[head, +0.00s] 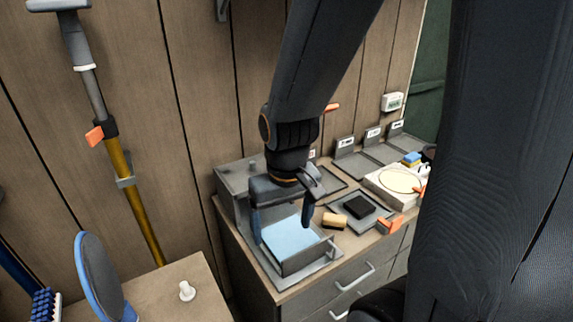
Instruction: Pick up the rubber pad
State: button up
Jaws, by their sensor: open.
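A small black pad (359,207), which looks like the rubber pad, lies flat on a grey tray (378,217) on the counter. My gripper (282,231) points down with its two fingers apart and nothing visible between them. It is to the left of the black pad, over or in front of a light blue slab (291,240) in a grey metal holder (328,259). I cannot tell how high the fingertips are above the slab.
A tan block (334,220) lies between the holder and the black pad. An orange clip (390,225) is at the tray's front right corner. A white box (393,190) stands farther right. A white knob (187,291) and a blue-rimmed disc (101,278) are at lower left.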

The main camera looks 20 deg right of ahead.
aim_at(358, 207)
jog(key=k, duration=1)
jog(key=z, duration=2.15)
jog(key=i, duration=1.7)
jog(key=u, duration=2.45)
jog(key=i, duration=0.5)
jog(key=z, duration=0.05)
